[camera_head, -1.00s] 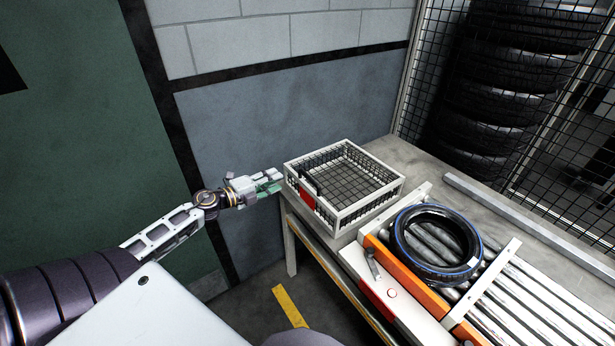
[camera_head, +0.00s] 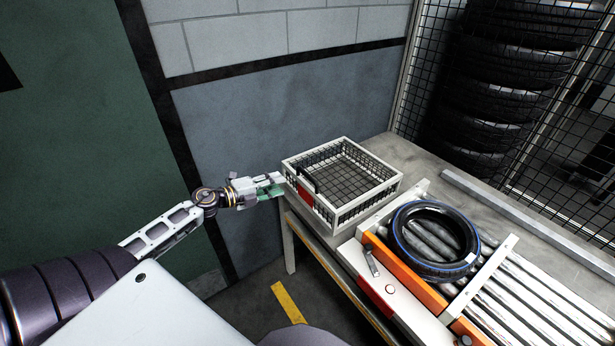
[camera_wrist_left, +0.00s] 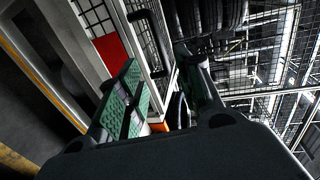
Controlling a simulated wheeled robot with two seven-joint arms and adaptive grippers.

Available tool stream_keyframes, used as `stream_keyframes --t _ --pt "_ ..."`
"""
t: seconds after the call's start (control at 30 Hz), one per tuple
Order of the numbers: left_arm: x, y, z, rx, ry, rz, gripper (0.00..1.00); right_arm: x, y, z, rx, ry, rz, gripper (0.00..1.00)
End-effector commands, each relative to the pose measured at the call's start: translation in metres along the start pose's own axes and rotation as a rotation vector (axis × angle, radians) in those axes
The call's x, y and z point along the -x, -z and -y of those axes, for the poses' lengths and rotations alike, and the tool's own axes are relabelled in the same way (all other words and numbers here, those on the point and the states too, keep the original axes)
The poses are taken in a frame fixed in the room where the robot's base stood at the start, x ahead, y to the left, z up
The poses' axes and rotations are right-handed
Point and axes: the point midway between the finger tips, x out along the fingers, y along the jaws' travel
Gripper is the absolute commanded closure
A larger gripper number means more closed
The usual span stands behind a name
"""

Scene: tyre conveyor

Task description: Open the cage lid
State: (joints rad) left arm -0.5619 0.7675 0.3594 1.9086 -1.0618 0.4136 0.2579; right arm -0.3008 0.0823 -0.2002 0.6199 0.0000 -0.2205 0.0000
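My left gripper (camera_head: 280,184) is at that side, close to the handle. In the left wrist view, my left gripper (camera_wrist_left: 160,78) has its green-padded fingers apart, with the handle (camera_wrist_left: 154,42) just beyond the gap. Contact is not clear. My right gripper is not in view.
A tyre (camera_head: 436,241) lies on the roller conveyor (camera_head: 508,300) right of the cage. The grey table (camera_head: 408,160) has bare room behind the cage. Stacked tyres (camera_head: 490,100) stand behind a mesh fence. A wall (camera_head: 260,110) rises behind the table.

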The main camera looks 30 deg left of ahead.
Motion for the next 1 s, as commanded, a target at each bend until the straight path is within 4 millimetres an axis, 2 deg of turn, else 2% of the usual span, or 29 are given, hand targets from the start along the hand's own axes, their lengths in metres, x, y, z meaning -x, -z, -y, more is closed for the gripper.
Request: stream_keyframes --t 1.0 --pt "-0.056 0.000 0.001 -0.001 0.001 0.000 0.65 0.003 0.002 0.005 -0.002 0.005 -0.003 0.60"
